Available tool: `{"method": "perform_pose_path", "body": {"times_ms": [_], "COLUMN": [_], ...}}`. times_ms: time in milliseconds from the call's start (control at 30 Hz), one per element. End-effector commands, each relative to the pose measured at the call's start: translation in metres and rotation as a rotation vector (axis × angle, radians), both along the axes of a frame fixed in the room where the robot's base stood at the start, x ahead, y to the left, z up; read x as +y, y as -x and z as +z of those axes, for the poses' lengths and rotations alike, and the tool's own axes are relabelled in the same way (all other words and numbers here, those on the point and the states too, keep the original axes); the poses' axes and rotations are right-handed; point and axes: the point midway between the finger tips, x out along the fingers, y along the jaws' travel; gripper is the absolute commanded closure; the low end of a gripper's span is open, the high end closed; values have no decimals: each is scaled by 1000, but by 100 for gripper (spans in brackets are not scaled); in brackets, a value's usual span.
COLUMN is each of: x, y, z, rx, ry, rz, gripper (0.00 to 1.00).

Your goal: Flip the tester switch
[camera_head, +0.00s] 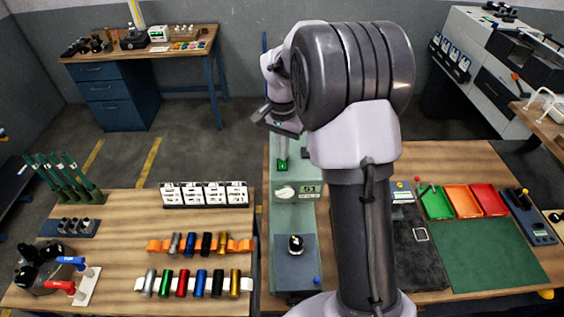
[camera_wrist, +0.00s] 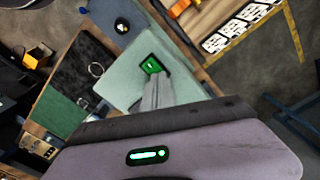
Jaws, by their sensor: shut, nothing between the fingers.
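A switch with a black frame and a lit green face (camera_wrist: 152,65) sits on a pale green panel (camera_wrist: 125,78) in the wrist view. In the head view the green switch (camera_head: 282,165) is near the far end of the pale green strip (camera_head: 287,215). My gripper (camera_wrist: 157,82) is shut and empty, its fingertips just beside or over the lower edge of the switch in the wrist view. Whether they touch it I cannot tell. In the head view my gripper (camera_head: 282,122) shows above and beyond the switch.
A display (camera_head: 311,190) and a white oval part (camera_head: 285,192) lie nearer on the strip. A black knob (camera_head: 296,243) stands on a dark pad. A black mat (camera_head: 422,262) and coloured trays (camera_head: 462,200) are at the right.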

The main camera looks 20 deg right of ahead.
Motion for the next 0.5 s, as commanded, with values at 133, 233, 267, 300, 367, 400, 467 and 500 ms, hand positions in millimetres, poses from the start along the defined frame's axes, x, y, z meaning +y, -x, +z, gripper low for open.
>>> {"method": "perform_pose_path", "body": {"times_ms": [133,233,267,300,367,400,467,500], "x": [0,0,0,0,0,0,0,0], "y": [0,0,0,0,0,0,0,0], "z": [-3,-4,-5,-5,-6,-7,-8,-8], "rx": [0,0,0,0,0,0,0,1], "ry": [0,0,0,0,0,0,0,-1], "rz": [0,0,0,0,0,0,0,0], "gripper": [100,100,100,100,100,100,100,100]}}
